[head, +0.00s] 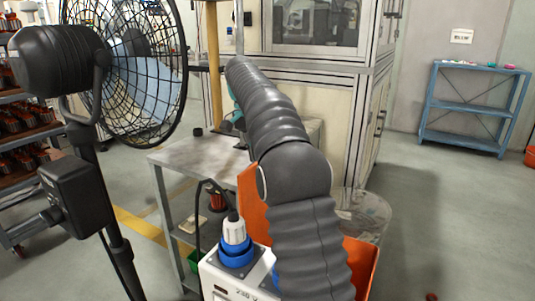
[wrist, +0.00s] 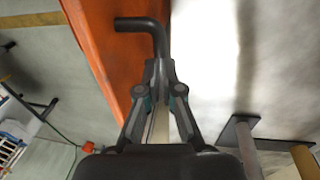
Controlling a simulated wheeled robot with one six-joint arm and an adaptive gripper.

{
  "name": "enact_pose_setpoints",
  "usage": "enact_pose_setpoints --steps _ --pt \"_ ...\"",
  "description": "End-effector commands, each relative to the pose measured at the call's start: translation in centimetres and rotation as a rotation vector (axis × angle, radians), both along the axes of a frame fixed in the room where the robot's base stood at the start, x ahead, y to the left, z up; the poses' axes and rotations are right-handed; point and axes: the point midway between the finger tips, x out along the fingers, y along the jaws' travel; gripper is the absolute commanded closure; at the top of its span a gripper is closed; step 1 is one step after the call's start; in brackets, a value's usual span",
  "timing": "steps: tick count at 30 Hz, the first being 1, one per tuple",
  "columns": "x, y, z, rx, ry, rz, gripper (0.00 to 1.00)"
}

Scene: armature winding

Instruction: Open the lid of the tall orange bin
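The orange bin (head: 252,205) stands behind my arm in the head view; my arm hides much of it, and another orange part shows to the right of the arm. I cannot tell the lid's state there. In the wrist view a long orange surface (wrist: 108,45) runs along the left. A dark bent handle (wrist: 135,23) lies across its edge, and its near end runs between my fingertips. My gripper (wrist: 159,70) has its fingers closed together around that end. In the head view only a small teal part of my gripper shows beyond the arm.
A black fan (head: 135,70) stands at the left. A grey table (head: 195,158) is left of my arm, with a white electrical box (head: 232,270) in front. A large machine cabinet (head: 335,100) is behind. A blue shelf (head: 470,105) stands far right; the floor before it is mostly clear.

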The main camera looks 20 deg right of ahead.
Motion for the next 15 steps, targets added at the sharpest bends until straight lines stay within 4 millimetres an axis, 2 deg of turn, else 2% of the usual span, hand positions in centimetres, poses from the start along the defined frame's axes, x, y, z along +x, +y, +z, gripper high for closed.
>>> enact_pose_setpoints --steps 1,14,15 --pt "0.08 0.52 -3.04 0.011 0.061 0.003 1.0" --pt "0.27 0.61 -3.12 0.011 0.061 0.001 1.0" --pt "0.27 0.6 -3.11 0.011 0.062 0.001 0.94"
